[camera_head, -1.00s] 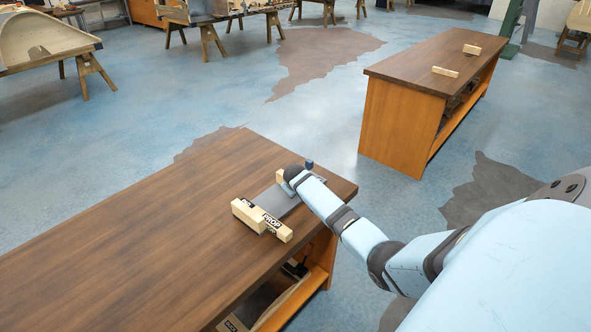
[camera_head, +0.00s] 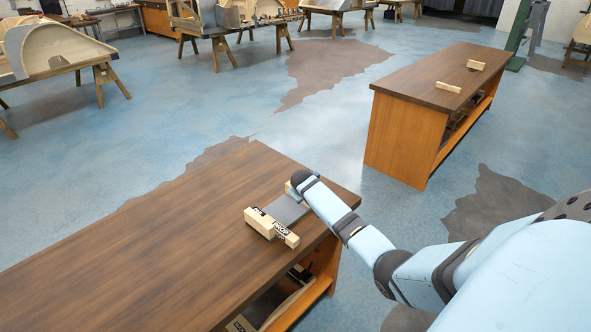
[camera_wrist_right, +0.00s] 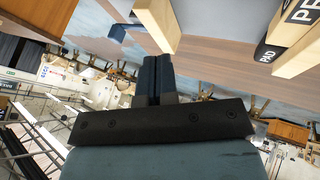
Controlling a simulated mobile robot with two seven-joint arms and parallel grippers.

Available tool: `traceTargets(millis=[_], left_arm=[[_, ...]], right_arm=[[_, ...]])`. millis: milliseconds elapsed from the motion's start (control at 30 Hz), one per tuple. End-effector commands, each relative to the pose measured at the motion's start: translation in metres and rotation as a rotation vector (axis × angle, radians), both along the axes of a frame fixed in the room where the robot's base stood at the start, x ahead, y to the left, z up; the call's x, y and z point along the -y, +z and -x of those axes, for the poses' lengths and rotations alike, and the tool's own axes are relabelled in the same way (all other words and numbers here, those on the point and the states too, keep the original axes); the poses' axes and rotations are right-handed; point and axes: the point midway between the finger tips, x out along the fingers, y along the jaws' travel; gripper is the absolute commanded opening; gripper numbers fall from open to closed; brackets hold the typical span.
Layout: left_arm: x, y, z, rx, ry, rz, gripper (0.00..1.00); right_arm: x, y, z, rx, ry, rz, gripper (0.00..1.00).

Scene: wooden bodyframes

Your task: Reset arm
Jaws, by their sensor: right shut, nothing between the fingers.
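My right arm reaches in from the right in the head view, over the near workbench (camera_head: 150,230). Its dark wrist end is beside a grey plate (camera_head: 286,209) with wooden blocks, and the gripper itself is hidden there. In the right wrist view the dark fingers of my right gripper (camera_wrist_right: 157,72) are together, with nothing between them. The fingertips are close to a pale wooden block (camera_wrist_right: 158,22); I cannot tell if they touch it. My left gripper is not in view.
Wooden blocks with black lettering (camera_head: 272,228) lie at the grey plate's near side. A second workbench (camera_head: 425,85) with two small blocks stands at the back right. Blue floor is clear between the benches. Wooden frames on trestles (camera_head: 235,20) stand at the back.

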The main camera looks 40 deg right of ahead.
Motion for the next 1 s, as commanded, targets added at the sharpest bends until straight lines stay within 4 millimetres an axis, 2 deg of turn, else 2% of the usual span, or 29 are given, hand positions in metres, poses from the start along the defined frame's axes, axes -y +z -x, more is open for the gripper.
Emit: traceTargets(millis=[267,367,433,567,600,733,867,900,1000], left_arm=[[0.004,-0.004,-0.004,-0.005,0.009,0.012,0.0],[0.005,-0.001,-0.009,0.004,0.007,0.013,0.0],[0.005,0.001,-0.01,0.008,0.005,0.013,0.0],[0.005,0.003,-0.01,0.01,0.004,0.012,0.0],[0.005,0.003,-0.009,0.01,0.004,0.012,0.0],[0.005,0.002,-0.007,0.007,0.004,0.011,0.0],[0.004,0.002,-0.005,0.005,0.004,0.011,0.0],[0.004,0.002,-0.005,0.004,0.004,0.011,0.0],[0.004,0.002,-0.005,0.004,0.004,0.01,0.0]], right_arm=[[-0.002,0.001,0.0,0.0,0.003,-0.001,0.0],[-0.014,-0.011,0.008,0.007,0.028,-0.001,0.0],[-0.035,-0.027,0.022,0.021,0.067,-0.003,0.0],[-0.095,-0.064,0.064,0.074,0.175,-0.028,0.0],[-0.117,-0.074,0.081,0.092,0.21,-0.043,0.0],[-0.188,-0.096,0.14,0.163,0.315,-0.11,0.0],[-0.26,-0.1,0.208,0.244,0.394,-0.207,0.0],[-0.28,-0.098,0.23,0.27,0.412,-0.239,0.0],[-0.325,-0.084,0.28,0.333,0.442,-0.323,0.0]])
